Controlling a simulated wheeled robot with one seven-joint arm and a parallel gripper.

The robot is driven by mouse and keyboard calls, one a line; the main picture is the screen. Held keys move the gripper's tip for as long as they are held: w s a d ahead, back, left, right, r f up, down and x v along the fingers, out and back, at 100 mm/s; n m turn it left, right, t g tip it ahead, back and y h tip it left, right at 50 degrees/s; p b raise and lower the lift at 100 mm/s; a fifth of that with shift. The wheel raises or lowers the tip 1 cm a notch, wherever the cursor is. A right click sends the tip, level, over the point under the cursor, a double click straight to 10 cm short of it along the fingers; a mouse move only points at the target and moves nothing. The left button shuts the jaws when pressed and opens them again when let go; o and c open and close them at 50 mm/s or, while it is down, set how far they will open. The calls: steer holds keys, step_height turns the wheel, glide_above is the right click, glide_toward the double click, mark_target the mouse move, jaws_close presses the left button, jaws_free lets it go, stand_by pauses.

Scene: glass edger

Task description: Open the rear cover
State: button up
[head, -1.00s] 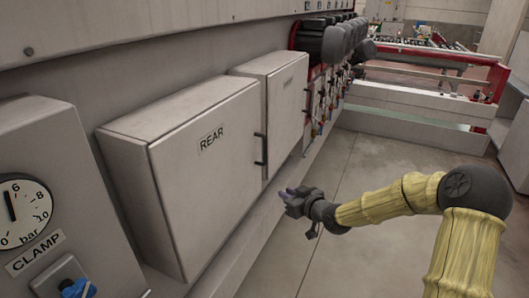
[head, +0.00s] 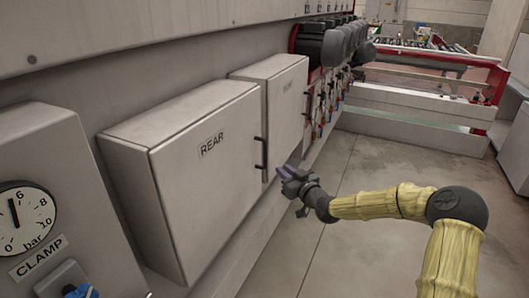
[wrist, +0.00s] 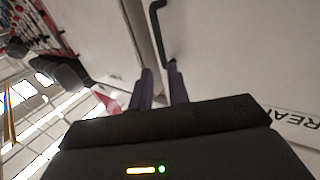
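The rear cover (head: 205,180) is a grey box door labelled REAR, and it is closed. Its dark vertical bar handle (head: 261,154) is on the door's right edge. In the wrist view the handle (wrist: 156,32) shows just beyond the fingertips, and the REAR label is at the right edge. My gripper (head: 281,172) is just right of and slightly below the handle, with its fingers towards it. In the wrist view my gripper (wrist: 160,72) has its two fingers apart with nothing seen between them. Whether a fingertip touches the handle is not clear.
A second, smaller closed cover (head: 284,100) is right behind the rear cover. A panel with a CLAMP gauge (head: 22,215) and blue knob stands at the left. Hoses and fittings (head: 326,100) line the machine farther back. The floor (head: 380,170) to the right is clear.

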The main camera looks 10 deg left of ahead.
mark_target(265, 165)
steer(key=p+x, duration=0.4)
steer(key=x, duration=0.9)
steer(key=shift+w+a, duration=0.1)
jaws_close()
